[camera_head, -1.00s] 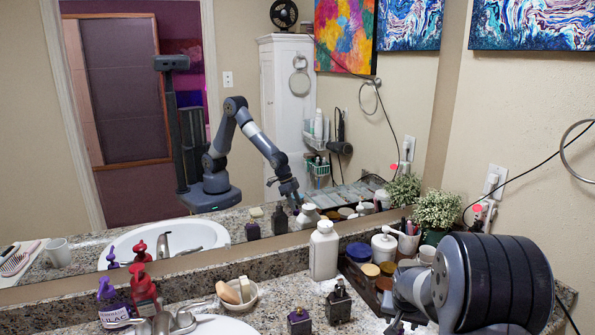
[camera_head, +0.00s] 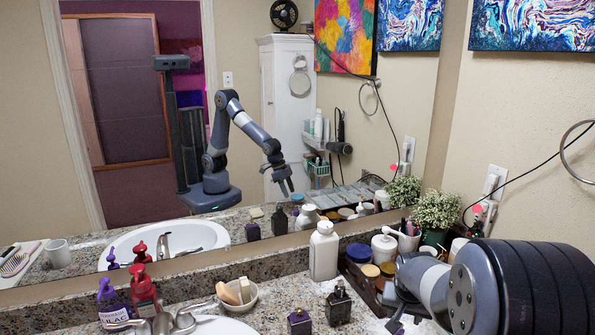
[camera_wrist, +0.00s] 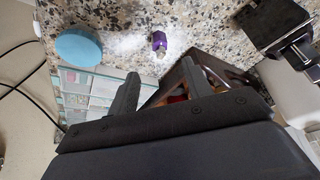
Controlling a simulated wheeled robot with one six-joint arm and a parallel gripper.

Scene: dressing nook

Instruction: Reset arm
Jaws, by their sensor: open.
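My gripper (camera_wrist: 160,85) is open in the wrist view, its two dark fingers apart with nothing between them. It points down over the granite counter (camera_wrist: 120,20). A small purple-capped item (camera_wrist: 159,41) lies beyond the fingertips. In the head view my arm fills the lower right, and the gripper is mostly cut off at the bottom edge. The mirror (camera_head: 300,110) shows my arm bent over the counter, with the gripper above the bottles.
A white bottle (camera_head: 323,252), dark bottles (camera_head: 338,303) and a tray of jars (camera_head: 372,272) crowd the counter near my arm. A soap dish (camera_head: 237,298) and red pump bottle (camera_head: 143,288) stand left. A blue round lid (camera_wrist: 78,47) lies near the left finger.

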